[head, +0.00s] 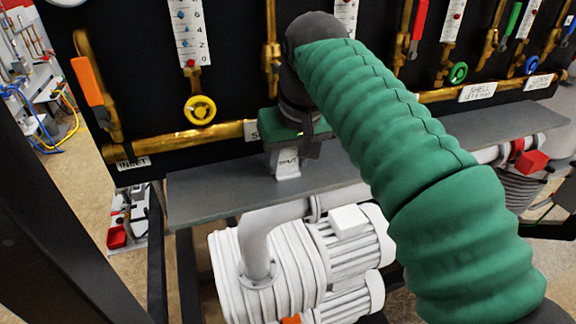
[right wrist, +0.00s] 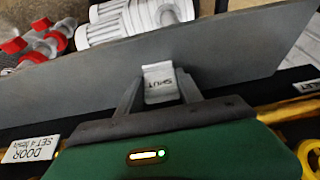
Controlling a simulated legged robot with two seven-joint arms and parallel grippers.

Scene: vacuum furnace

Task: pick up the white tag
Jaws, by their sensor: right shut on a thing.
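The white tag (head: 286,166) is a small bent plate marked "SHUT", over the grey shelf below the gauge panel. My right gripper (head: 291,152) reaches down from above and is shut on it. In the right wrist view the tag (right wrist: 160,80) sits between the two dark fingers (right wrist: 160,96), with its lettering facing the camera. I cannot tell whether the tag's lower edge touches the shelf. My right arm, in a green sleeve, hides part of the panel and shelf. My left gripper is not in view.
The grey shelf (head: 215,190) is bare on either side of the tag. Behind it is a black panel with brass pipes, a yellow handwheel (head: 200,110) and an orange-handled valve (head: 87,82). White ribbed pumps (head: 270,262) stand below. A red valve part (head: 530,161) is at the right.

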